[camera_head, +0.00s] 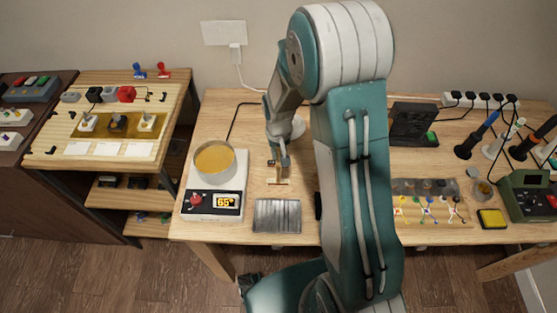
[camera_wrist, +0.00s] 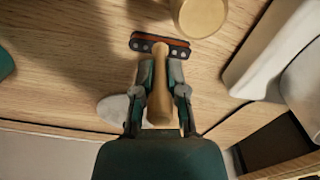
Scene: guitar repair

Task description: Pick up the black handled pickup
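The black handled pickup shows in the wrist view as a dark bar (camera_wrist: 159,44) with an orange stripe and round metal dots. A tan wooden handle (camera_wrist: 162,90) rises from it towards the camera. My gripper (camera_wrist: 161,72) has one finger on each side of the handle, close against it. It looks shut on the handle. In the head view my gripper (camera_head: 279,161) points down over the table, with the small bar (camera_head: 278,182) just below it. I cannot tell whether the bar touches the table.
A hot plate (camera_head: 228,182) carrying a pot (camera_head: 214,161) stands left of my gripper. A ribbed metal tray (camera_head: 277,216) lies in front. A tan round object (camera_wrist: 200,14) is near the bar. My arm hides the table's middle.

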